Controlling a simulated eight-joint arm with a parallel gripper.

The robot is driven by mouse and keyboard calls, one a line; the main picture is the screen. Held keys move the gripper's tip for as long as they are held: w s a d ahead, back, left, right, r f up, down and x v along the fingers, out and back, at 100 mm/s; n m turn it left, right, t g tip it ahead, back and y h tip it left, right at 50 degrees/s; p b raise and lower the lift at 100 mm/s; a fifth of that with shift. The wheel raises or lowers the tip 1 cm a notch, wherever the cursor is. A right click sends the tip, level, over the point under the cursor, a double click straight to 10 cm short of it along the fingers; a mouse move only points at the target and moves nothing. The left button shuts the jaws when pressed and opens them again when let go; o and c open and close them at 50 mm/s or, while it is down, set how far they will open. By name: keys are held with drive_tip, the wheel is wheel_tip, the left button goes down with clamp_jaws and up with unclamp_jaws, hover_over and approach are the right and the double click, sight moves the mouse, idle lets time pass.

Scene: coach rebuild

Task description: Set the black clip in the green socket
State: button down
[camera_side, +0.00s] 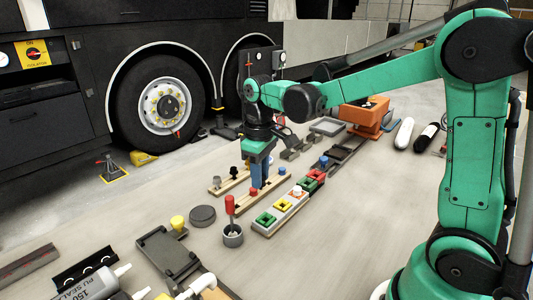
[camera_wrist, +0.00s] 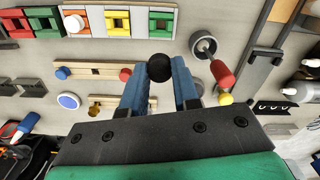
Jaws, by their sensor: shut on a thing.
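My gripper (camera_wrist: 160,84) has two blue fingers closed on the rounded black clip (camera_wrist: 159,68), which shows between their tips in the wrist view. In the side view my gripper (camera_side: 259,174) points down over the wooden rails, and the held clip is hidden there. A green socket (camera_side: 265,219) is at the near end of the socket row, beside the yellow one. It also shows in the wrist view (camera_wrist: 163,11), above and slightly right of the clip, apart from it. A second green socket (camera_side: 307,184) sits farther along, near the red one.
Wooden rails with a red peg (camera_side: 253,191) and a blue peg (camera_side: 282,170) lie beside the sockets. A grey cup (camera_side: 232,237) holds a red-handled tool (camera_side: 229,204). A dark disc (camera_side: 202,215) lies left. An orange block (camera_side: 365,114) stands behind. Floor right of the sockets is clear.

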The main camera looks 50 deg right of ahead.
drive_tip(key=shift+s+f, duration=0.65)
drive_tip(key=shift+s, duration=0.05)
drive_tip(key=shift+f, duration=2.3)
drive_tip(key=shift+f, duration=1.05)
idle(0.5)
drive_tip(key=shift+c, duration=0.8)
unclamp_jaws()
drive_tip(key=shift+r, duration=3)
drive_tip(key=shift+a, duration=0.1)
